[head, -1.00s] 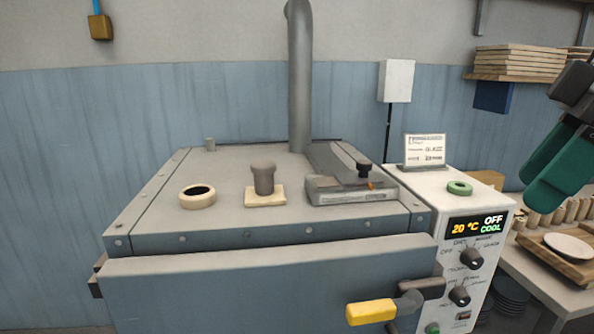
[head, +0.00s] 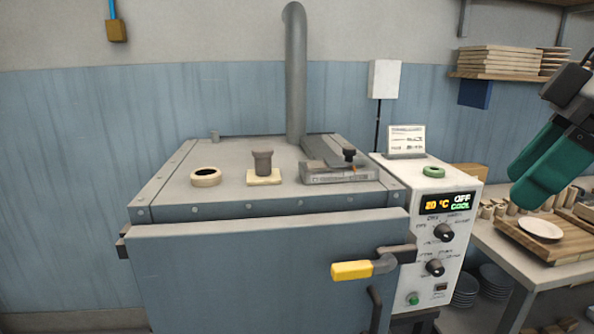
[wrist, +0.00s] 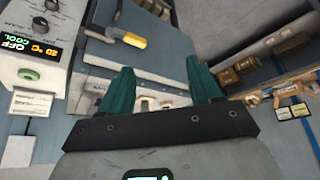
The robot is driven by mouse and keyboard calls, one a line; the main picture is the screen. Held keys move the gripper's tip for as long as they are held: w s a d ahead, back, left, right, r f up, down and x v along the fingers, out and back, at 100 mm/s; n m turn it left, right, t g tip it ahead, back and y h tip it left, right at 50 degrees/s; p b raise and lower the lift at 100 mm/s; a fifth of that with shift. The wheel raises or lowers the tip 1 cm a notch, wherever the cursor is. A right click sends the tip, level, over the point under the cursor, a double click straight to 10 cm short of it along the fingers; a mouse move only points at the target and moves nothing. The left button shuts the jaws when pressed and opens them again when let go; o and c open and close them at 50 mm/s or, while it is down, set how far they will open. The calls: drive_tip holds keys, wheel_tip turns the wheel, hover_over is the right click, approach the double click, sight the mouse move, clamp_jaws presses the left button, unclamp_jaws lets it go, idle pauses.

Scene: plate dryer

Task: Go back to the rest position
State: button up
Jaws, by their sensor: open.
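My gripper (head: 545,160), with green fingers, is at the right edge of the head view, raised in the air above the side table. In the wrist view my gripper (wrist: 162,92) shows its two green fingers spread apart with nothing between them. The grey-blue dryer (head: 270,270) stands in the middle of the head view, clear of my gripper. Its front door has a yellow handle (head: 352,270). The control box (head: 400,200) on its right side shows 20 °C, OFF and COOL.
The side table (head: 490,245) at right holds a wooden board with a white plate (head: 540,229) and several small cylinders. Plates are stacked below it. A wall shelf (head: 500,76) holds stacked boards. On the dryer top are a ring (head: 206,177), a plug (head: 263,163) and a flat metal fixture (head: 335,170).

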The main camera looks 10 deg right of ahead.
drive_tip(key=w+a+f+m+t+y, duration=0.1)
drive_tip(key=w+a+f+t+y, duration=0.1)
drive_tip(key=w+f, duration=0.35)
drive_tip(key=w+a+f+m+t+y, duration=0.2)
drive_tip(key=w+f+t+y, duration=0.1)
drive_tip(key=w+f, duration=0.25)
wheel_tip(320, 180, down, 20)
drive_tip(key=s+a+m+h, duration=0.2)
drive_tip(key=m, duration=0.2)
drive_tip(key=s+f+m+g+h, duration=0.2)
drive_tip(key=s+f+g+h, duration=0.1)
drive_tip(key=s+f, duration=1.1)
drive_tip(key=s+d+f+g+h, duration=0.2)
drive_tip(key=s+f, duration=0.3)
drive_tip(key=s, duration=0.3)
drive_tip(key=s+d+f+g+h, duration=0.1)
drive_tip(key=s+d+f+g, duration=0.1)
drive_tip(key=s+f, duration=0.4)
drive_tip(key=shift+s+d+m+g+h, duration=0.15)
drive_tip(key=shift+s+m+g+h, duration=0.2)
drive_tip(key=shift+s, duration=0.5)
